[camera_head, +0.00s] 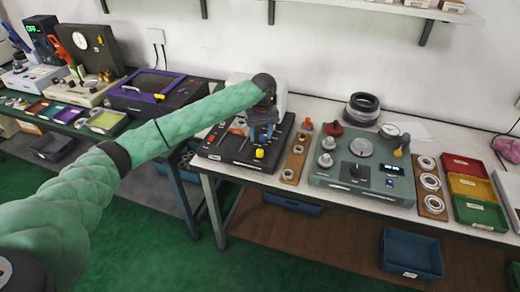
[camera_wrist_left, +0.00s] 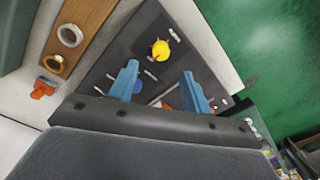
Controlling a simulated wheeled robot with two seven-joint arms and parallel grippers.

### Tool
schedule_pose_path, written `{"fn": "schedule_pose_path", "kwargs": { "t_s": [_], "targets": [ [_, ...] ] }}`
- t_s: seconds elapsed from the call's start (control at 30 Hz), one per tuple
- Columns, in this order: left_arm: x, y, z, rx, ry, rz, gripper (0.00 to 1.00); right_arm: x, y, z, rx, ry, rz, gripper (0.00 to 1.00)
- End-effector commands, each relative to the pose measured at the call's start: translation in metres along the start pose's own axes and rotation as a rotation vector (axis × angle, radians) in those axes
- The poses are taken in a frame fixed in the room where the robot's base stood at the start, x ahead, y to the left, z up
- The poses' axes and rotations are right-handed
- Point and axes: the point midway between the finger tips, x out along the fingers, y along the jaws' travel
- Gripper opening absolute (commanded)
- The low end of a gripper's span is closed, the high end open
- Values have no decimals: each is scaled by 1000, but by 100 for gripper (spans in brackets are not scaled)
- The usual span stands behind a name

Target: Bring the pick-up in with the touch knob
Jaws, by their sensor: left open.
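The green-grey instrument (camera_head: 340,183) stands on the white bench right of my left gripper. It carries a round silver dial plate (camera_head: 361,147), a dark knob (camera_head: 355,171), small displays and an upright grey post with a yellow part (camera_head: 402,145). I cannot tell for sure which parts are the pick-up and the touch knob. My left gripper (camera_head: 263,135) is above the black tool tray (camera_head: 228,150), away from the instrument. In the left wrist view its blue fingers (camera_wrist_left: 157,75) are apart and empty, with a yellow knob-like piece (camera_wrist_left: 161,50) on the tray beyond them. My right gripper is out of view.
A wooden strip with rings (camera_head: 296,158) lies between tray and instrument. Another ring board (camera_head: 431,188) and red, yellow and green bins (camera_head: 470,186) stand to the right. Dark stacked rings (camera_head: 362,108) and a dial gauge (camera_head: 389,130) are behind. An orange piece (camera_head: 307,124) stands near the tray.

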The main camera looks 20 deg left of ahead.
Motion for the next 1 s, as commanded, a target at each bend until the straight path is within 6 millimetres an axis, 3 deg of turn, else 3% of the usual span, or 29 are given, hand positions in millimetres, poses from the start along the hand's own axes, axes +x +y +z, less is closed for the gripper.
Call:
{"fn": "schedule_pose_path", "kwargs": {
  "t_s": [0.17, 0.23, 0.6, 1.0],
  "targets": [
    [10, -1, -1, -6, -2, -5, 48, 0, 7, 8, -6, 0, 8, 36],
    [18, -1, -1, -6, -2, -4, 48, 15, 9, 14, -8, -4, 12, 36],
    [66, -1, -1, -5, -2, -3, 48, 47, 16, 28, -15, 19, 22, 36],
    [77, -1, -1, -3, -1, -1, 48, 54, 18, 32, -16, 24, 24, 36]
  ]
}}
